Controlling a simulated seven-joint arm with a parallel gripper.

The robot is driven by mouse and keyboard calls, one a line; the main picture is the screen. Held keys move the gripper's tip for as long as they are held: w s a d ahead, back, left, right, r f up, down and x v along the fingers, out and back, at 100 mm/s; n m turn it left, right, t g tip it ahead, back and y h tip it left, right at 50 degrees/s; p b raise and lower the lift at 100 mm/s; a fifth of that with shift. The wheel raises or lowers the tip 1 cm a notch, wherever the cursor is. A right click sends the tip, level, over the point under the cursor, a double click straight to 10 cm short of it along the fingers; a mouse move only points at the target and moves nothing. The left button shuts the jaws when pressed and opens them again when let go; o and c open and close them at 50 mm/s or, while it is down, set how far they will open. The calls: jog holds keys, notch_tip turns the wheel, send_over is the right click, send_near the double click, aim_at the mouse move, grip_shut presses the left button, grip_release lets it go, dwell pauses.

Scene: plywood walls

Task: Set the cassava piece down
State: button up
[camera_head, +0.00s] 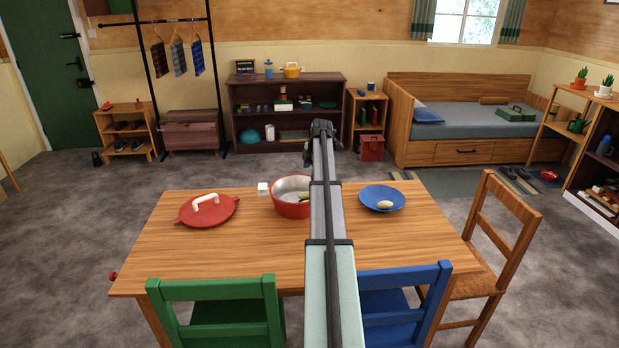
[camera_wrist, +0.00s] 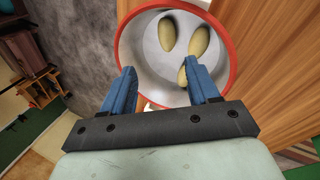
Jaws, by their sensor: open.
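The cassava pieces are pale yellow and oval. In the wrist view, one piece (camera_wrist: 167,33) and a second piece (camera_wrist: 199,40) lie in the white inside of the red-rimmed pot (camera_wrist: 228,69). A third piece (camera_wrist: 182,76) is partly hidden by my right finger; I cannot tell if they touch. My gripper (camera_wrist: 160,84) is open, its blue fingers over the pot's near side. In the head view, the red pot (camera_head: 291,210) stands on the table, partly behind my arm, which hides the gripper. A pale piece (camera_head: 385,205) lies on the blue plate (camera_head: 368,193).
A red lid (camera_head: 215,214) with a pale handle lies left of the pot on the wooden table (camera_head: 200,255). A green chair (camera_head: 215,292), a blue chair (camera_head: 405,288) and a wooden chair (camera_head: 500,240) stand around it. The table's front left is clear.

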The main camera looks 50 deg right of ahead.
jog(key=shift+v, duration=0.8)
